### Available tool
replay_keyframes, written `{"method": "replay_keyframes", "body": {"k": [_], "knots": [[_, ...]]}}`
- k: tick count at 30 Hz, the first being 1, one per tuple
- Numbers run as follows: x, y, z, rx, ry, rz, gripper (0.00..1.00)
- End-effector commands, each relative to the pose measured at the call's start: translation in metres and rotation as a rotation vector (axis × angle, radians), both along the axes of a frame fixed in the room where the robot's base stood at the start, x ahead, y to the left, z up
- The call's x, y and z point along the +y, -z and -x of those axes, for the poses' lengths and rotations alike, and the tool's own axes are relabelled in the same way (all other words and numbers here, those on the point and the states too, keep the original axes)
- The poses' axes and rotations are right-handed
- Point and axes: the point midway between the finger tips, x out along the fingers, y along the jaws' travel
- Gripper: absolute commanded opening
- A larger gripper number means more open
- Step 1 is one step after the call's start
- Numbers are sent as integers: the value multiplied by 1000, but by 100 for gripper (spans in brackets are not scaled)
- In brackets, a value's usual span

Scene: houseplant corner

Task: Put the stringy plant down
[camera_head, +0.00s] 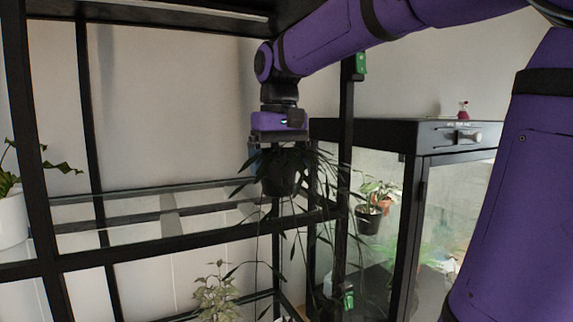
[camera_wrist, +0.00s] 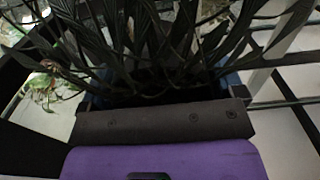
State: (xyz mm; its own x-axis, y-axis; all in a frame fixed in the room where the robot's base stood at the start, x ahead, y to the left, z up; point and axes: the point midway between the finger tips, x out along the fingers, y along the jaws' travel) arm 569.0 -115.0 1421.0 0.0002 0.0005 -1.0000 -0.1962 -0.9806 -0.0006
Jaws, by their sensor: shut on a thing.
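The stringy plant (camera_head: 281,180) is in a dark pot with long, thin, trailing dark leaves. My gripper (camera_head: 279,148) is shut on it from above, with the pot hanging below the fingers at the glass shelf's right end. In the wrist view the leaves of the stringy plant (camera_wrist: 165,45) fill the space in front of my gripper (camera_wrist: 165,95), and the pot is mostly hidden. The glass shelf (camera_head: 120,236) lies in a black metal frame. I cannot tell whether the pot touches it.
A white pot (camera_head: 12,220) with a leafy plant stands at the far left. Another leafy plant (camera_head: 216,296) is below the shelf. At right is a black glass cabinet (camera_head: 388,134) with a small potted plant (camera_head: 369,218) inside. A black upright (camera_head: 345,150) stands just right of the gripper. The shelf's middle is clear.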

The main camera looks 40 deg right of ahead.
Motion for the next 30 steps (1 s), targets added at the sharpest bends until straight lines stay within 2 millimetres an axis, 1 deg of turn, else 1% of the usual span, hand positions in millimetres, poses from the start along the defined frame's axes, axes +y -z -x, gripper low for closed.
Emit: {"method": "replay_keyframes", "body": {"k": [3, 20, 24, 30], "knots": [[-3, 0, -13, 1, 0, 0, 60], [-14, 0, -69, 0, 0, 0, 60], [-14, 13, -68, 2, -1, 0, 60], [-14, 25, -68, 1, -1, 0, 60]]}}
